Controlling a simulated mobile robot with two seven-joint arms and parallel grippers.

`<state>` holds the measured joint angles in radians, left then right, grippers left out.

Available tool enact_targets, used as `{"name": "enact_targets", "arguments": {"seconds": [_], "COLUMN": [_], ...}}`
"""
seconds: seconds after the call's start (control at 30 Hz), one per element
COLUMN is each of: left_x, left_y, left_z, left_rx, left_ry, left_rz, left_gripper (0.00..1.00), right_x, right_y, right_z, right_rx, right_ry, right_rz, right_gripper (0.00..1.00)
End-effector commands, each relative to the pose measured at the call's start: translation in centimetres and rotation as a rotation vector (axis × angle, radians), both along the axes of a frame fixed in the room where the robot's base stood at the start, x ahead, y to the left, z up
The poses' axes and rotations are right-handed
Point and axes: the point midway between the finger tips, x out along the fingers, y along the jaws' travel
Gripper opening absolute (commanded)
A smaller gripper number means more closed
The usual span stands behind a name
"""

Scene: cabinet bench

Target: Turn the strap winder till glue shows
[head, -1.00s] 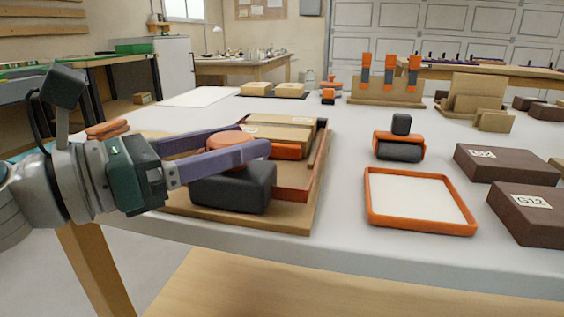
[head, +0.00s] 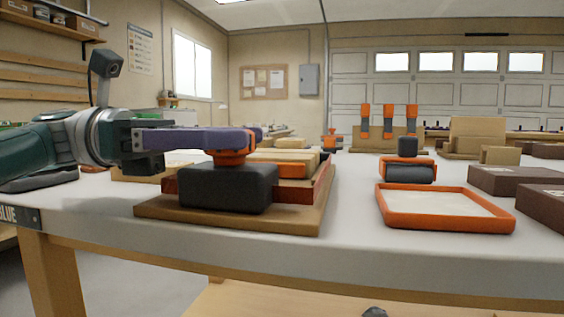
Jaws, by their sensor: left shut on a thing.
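The strap winder shows as a black block (head: 228,189) with an orange knob (head: 229,158) on top. It stands at the front of a wooden board (head: 290,219) with a red-brown rail frame. My left gripper (head: 238,142) comes in level from the left, with its purple fingers at the top of the knob, shut on it. The fingers hide part of the knob. I see no glue on the winder. Light wooden blocks (head: 290,157) lie in the frame behind it. My right gripper is not in view.
An orange-rimmed tray (head: 445,223) with a white floor and an orange-and-black roller-like tool (head: 408,170) stand to the right. Brown boxes (head: 515,181) lie at far right. A dark plate (head: 20,216) on the table's front edge seems to read "BLUE".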

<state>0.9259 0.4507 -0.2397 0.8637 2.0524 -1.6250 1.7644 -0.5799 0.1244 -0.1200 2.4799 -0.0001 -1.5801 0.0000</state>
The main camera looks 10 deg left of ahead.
Motion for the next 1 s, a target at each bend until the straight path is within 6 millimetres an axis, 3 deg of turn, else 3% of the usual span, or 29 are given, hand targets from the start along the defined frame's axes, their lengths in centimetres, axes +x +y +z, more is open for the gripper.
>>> {"name": "enact_targets", "arguments": {"seconds": [0.3,0.87,0.9,1.0], "left_x": [0.0,-0.1,-0.1,0.0], "left_y": [-0.1,-0.1,-0.1,-0.1], "left_z": [0.0,0.1,0.1,0.1], "left_rx": [-0.001,0.0,0.0,0.001], "left_ry": [-0.001,-0.001,-0.001,-0.001], "left_rz": [-0.077,-0.096,-0.096,-0.095], "left_gripper": [0.07,0.07,0.65,0.76], "right_x": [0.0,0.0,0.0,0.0], "right_y": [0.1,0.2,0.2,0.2], "right_z": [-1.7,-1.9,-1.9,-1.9], "right_rx": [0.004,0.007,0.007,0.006], "right_ry": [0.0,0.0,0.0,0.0], "right_rz": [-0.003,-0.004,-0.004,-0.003], "right_gripper": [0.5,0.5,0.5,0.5]}}
